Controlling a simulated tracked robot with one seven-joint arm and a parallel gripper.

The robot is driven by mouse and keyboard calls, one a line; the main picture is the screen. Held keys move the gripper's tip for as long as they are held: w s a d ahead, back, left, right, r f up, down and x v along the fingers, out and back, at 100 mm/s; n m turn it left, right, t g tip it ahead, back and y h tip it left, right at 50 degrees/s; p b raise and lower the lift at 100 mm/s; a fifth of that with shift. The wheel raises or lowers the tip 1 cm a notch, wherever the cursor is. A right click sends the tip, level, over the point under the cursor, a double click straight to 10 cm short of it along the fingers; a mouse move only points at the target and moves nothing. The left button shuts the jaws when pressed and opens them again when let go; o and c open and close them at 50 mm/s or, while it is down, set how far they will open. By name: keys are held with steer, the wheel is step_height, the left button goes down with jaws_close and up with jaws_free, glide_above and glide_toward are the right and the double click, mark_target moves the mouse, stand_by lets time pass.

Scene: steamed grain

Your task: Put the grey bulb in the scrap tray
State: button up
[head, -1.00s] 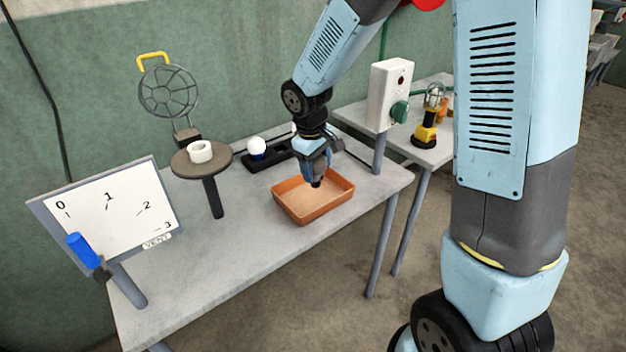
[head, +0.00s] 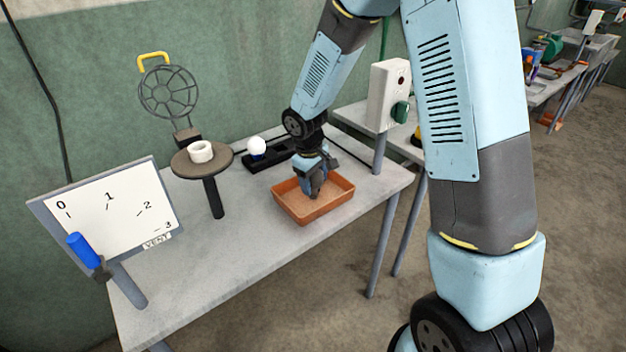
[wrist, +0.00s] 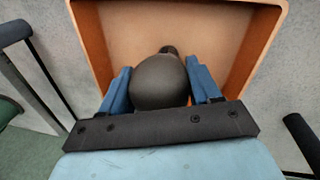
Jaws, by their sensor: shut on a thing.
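The grey bulb (wrist: 160,82) is dark and round in the wrist view, with its small dark end pointing away from my gripper. My gripper (wrist: 161,88) is shut on it, one blue finger on each side. In the head view my gripper (head: 314,190) points down inside the orange scrap tray (head: 342,199), and the bulb is hidden there. The tray's walls (wrist: 260,45) surround the bulb in the wrist view. I cannot tell whether the bulb touches the tray floor.
A white bulb (head: 257,146) stands in a black holder (head: 280,153) behind the tray. A white ring (head: 200,151) sits on a round stand (head: 184,170) at left. A dial board (head: 110,210) stands at the front left. A white box (head: 389,95) rises at right. The table front is clear.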

steer(key=shift+f, duration=0.1)
steer(key=o, duration=1.1)
